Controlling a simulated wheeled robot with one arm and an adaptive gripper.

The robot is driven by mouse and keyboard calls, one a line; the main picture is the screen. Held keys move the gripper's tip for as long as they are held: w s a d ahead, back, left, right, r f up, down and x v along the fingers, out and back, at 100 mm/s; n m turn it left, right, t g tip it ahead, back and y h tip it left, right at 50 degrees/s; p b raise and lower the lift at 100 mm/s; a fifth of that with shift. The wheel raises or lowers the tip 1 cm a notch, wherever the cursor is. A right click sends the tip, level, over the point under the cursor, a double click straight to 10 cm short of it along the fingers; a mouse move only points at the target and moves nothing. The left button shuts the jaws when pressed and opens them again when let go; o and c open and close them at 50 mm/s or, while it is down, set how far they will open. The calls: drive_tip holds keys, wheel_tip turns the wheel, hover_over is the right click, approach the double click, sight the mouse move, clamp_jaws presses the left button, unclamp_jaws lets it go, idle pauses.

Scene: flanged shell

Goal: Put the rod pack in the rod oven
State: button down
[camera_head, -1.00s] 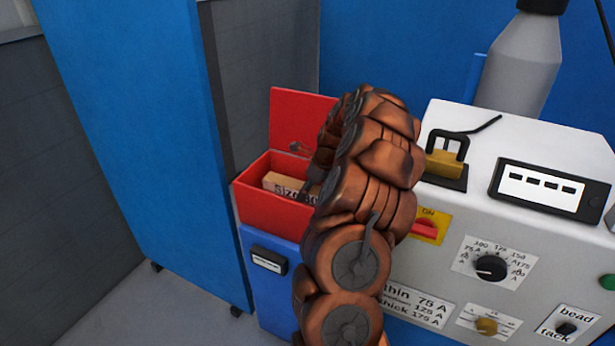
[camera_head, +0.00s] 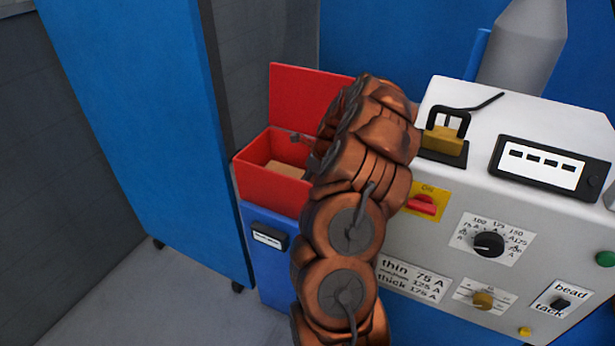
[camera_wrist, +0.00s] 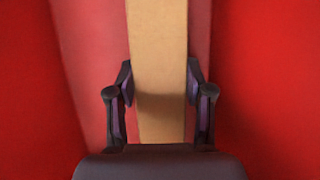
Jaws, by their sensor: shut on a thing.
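The rod oven (camera_head: 262,183) is a red open-topped box on a blue cabinet, with its red lid (camera_head: 308,98) standing open behind it. The rod pack (camera_head: 284,170) is a tan, long pack, partly visible inside the box, below the rim. In the wrist view the pack (camera_wrist: 157,60) runs up the middle between the fingers, with red walls on both sides. My gripper (camera_wrist: 160,95) is shut on the pack, one finger on each side. In the head view my copper-coloured arm hides most of the gripper and the right part of the box.
A white welding machine (camera_head: 460,130) with a red switch, knobs and labels stands close on the right. A grey cylinder (camera_head: 520,45) stands behind it. A tall blue panel (camera_head: 140,120) is at the left. Bare floor (camera_head: 160,300) shows at lower left.

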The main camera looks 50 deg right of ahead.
drive_tip(key=shift+c, duration=2.2)
unclamp_jaws()
drive_tip(key=v, duration=1.2)
drive_tip(key=s+a+r+n+g+y, duration=0.1)
drive_tip(key=s+a+r+n+g, duration=0.15)
drive_tip(key=a+n, duration=0.9)
drive_tip(key=s+a+r+n+g, duration=0.1)
drive_tip(key=a+r+n, duration=0.35)
drive_tip(key=a, duration=1.45)
drive_tip(key=s+a+f+n+g+h, duration=0.1)
drive_tip(key=s+a+n, duration=0.4)
drive_tip(key=s+n, duration=0.3)
drive_tip(key=s+a+f+n+g+h, duration=0.1)
drive_tip(key=s+a+n, duration=0.5)
drive_tip(key=s, duration=0.9)
drive_tip(key=f+n+g, duration=0.1)
drive_tip(key=n, duration=0.1)
drive_tip(key=shift+s+f+n+b, duration=0.2)
drive_tip(key=shift+s+n+b, duration=0.1)
drive_tip(key=shift+s+b, duration=0.1)
